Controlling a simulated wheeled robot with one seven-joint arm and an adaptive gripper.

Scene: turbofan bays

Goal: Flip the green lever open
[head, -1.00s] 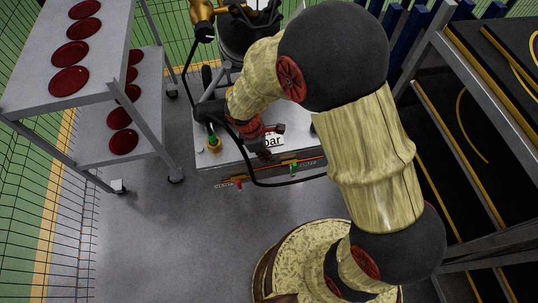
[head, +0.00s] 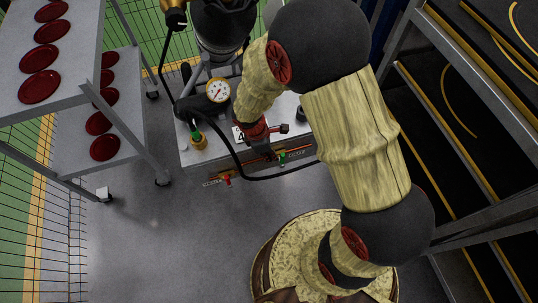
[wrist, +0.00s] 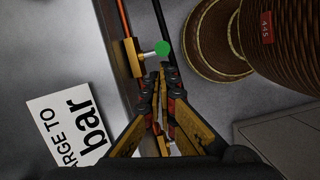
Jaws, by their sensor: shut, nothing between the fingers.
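The green lever (head: 282,159) is on the front edge of the grey cart in the head view. In the wrist view its round green knob (wrist: 162,48) sits on a short silver stem beside a brass valve block (wrist: 134,58). My gripper (wrist: 163,78) is shut and empty, with its fingertips just below the knob in the picture. Whether they touch the stem or knob I cannot tell. In the head view my gripper (head: 269,154) is just left of the green lever, partly hidden by my arm.
A red lever (head: 227,180) is on the same front edge, to the left. A black hose (head: 250,176) droops across the cart front. A pressure gauge (head: 218,91) and a brass fitting with a green top (head: 198,140) stand on the cart. A shelf with red plates (head: 40,87) is left.

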